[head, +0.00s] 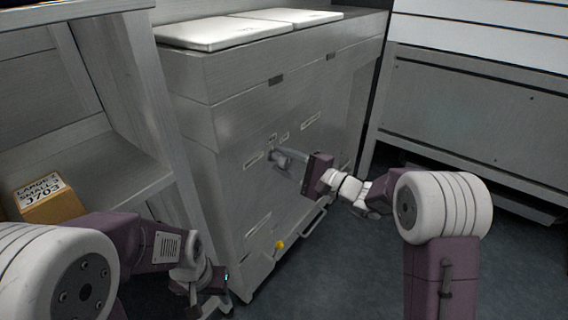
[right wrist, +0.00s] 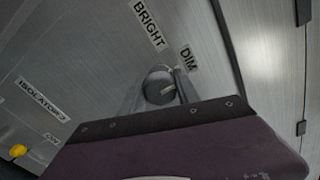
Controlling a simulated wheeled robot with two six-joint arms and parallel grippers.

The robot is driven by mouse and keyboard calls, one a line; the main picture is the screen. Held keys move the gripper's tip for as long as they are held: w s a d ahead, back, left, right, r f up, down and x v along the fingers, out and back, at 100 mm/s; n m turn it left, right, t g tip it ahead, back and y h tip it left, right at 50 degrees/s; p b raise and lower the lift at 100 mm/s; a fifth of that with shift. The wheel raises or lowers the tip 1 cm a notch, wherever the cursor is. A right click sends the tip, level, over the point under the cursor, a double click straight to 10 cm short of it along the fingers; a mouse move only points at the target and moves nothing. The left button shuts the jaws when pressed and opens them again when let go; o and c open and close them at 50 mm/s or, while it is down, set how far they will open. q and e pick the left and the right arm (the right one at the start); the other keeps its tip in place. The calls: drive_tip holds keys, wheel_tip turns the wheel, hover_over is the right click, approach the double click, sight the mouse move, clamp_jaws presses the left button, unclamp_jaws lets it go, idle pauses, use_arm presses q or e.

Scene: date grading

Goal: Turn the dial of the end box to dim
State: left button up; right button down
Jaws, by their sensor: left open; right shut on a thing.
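The end box (head: 205,178) is the grey metal cabinet in the middle of the head view. Its dial (right wrist: 159,86) is a dark round knob in the right wrist view, below the labels BRIGHT (right wrist: 148,22) and DIM (right wrist: 188,57). A pale mark shows on the dial's face. My right gripper (head: 284,158) reaches the cabinet front and is shut on the dial, one finger on each side of it. My left gripper (head: 207,289) is open and empty at the lower left, low in front of the cabinet; its fingertips are small and dark in the head view.
A cardboard box (head: 48,199) sits on the shelf at left. White lids (head: 225,32) lie on the cabinet top. Dark floor is free at right.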

drive_tip(key=c, duration=0.9)
unclamp_jaws()
drive_tip(key=p+v, duration=0.3)
drive_tip(key=v, duration=0.6)
